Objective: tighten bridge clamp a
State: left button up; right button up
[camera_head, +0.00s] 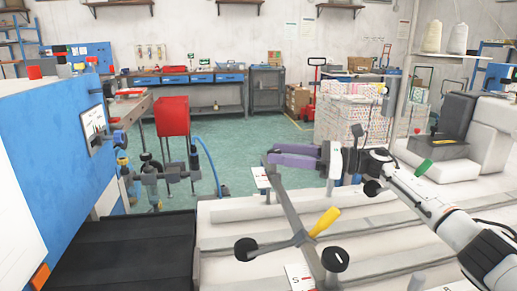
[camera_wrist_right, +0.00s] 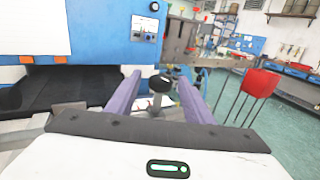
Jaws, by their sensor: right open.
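A grey metal bar frame (camera_head: 284,203), which may be bridge clamp a, crosses the white bench at the centre of the head view. It carries two round black knobs, one on the left (camera_head: 246,249) and one on the right (camera_head: 335,259), and a yellow handle (camera_head: 325,221). My right gripper (camera_head: 270,158), with purple fingers, is open above the far end of the bar. In the right wrist view the fingers (camera_wrist_right: 159,77) are spread, with a black knob (camera_wrist_right: 161,84) seen between them, farther off. I cannot tell any contact. My left gripper is not in view.
A blue machine (camera_head: 60,150) with a black bed (camera_head: 130,250) stands at the left. A red box on legs (camera_head: 172,116) stands behind it. White padded blocks (camera_head: 488,135) are at the right. Green floor (camera_head: 250,145) lies open beyond the bench.

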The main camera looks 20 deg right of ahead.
jog(key=p+x, duration=0.1)
jog(key=x, duration=0.4)
jog(key=shift+w+a, duration=0.15)
jog(key=shift+a, duration=0.05)
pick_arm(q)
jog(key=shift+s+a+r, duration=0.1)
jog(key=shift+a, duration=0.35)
pick_arm(e)
jog(key=shift+w+a, duration=0.25)
jog(key=shift+w, duration=0.05)
